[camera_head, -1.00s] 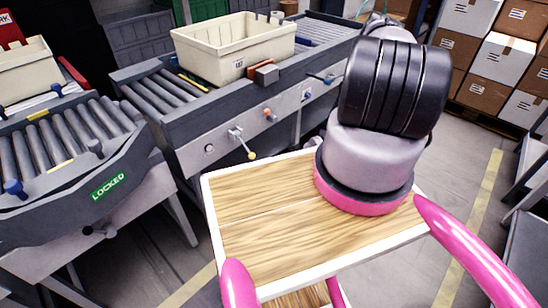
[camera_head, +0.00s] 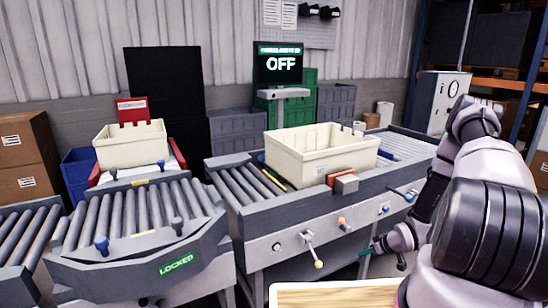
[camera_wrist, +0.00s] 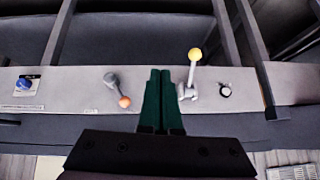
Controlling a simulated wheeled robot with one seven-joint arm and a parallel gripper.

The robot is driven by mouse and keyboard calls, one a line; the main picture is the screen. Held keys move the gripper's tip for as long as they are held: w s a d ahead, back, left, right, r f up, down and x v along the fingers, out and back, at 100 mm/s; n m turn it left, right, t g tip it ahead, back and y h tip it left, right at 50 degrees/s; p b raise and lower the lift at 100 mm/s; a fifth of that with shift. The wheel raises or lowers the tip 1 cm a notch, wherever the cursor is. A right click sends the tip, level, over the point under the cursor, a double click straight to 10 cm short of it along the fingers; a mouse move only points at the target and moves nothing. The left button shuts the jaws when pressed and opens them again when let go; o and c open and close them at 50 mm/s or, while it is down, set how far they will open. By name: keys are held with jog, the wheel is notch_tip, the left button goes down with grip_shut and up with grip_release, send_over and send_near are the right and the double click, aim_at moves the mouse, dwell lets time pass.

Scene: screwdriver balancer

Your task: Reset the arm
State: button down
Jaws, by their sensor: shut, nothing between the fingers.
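My arm (camera_head: 480,220) fills the right side of the head view, bent out over the front of the conveyor. My gripper (camera_head: 366,256) hangs small and partly hidden at the end of it, in front of the conveyor's side panel. In the wrist view my gripper (camera_wrist: 160,76) has its two dark green fingers pressed together, with nothing between them. There the fingers appear between the yellow-tipped lever (camera_wrist: 194,70) on the right and the orange-tipped lever (camera_wrist: 118,90) on the left. I cannot tell how far they are from the panel.
The roller conveyor (camera_head: 240,190) carries a cream bin (camera_head: 320,150). A red-topped block (camera_head: 344,182) sits on its front edge. A second conveyor marked LOCKED (camera_head: 176,264) stands left, with another cream bin (camera_head: 130,145) behind. A screen (camera_head: 278,64) reads OFF. A wooden tabletop (camera_head: 330,294) is at the bottom.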

jog(key=w+d+r+m+h, duration=0.1)
jog(key=w+d+r+h, duration=0.15)
jog(key=r, duration=0.75)
jog(key=w+d+r+h, duration=0.1)
jog(key=w+d+r, duration=0.15)
jog(key=r, duration=0.75)
notch_tip(320, 180, up, 20)
jog(key=s+a+m+h, duration=0.1)
jog(key=s+a+m, duration=0.1)
jog(key=s+m, duration=0.1)
jog(key=s+a+r+m, duration=0.1)
jog(key=s+a+r, duration=0.2)
jog(key=s+r, duration=0.3)
jog(key=s+a+r+m, duration=0.2)
jog(key=s+a+r, duration=0.2)
jog(key=r, duration=0.5)
jog(key=s+a+r+m+y, duration=0.1)
jog(key=s+a+r, duration=0.2)
jog(key=s, duration=0.5)
jog(key=s+a+r+m+y, duration=0.1)
jog(key=s+a+r, duration=0.3)
jog(key=s, duration=0.4)
jog(key=shift+s+a+r+y, duration=0.15)
jog(key=shift+a+y, duration=0.25)
jog(key=shift+y, duration=0.05)
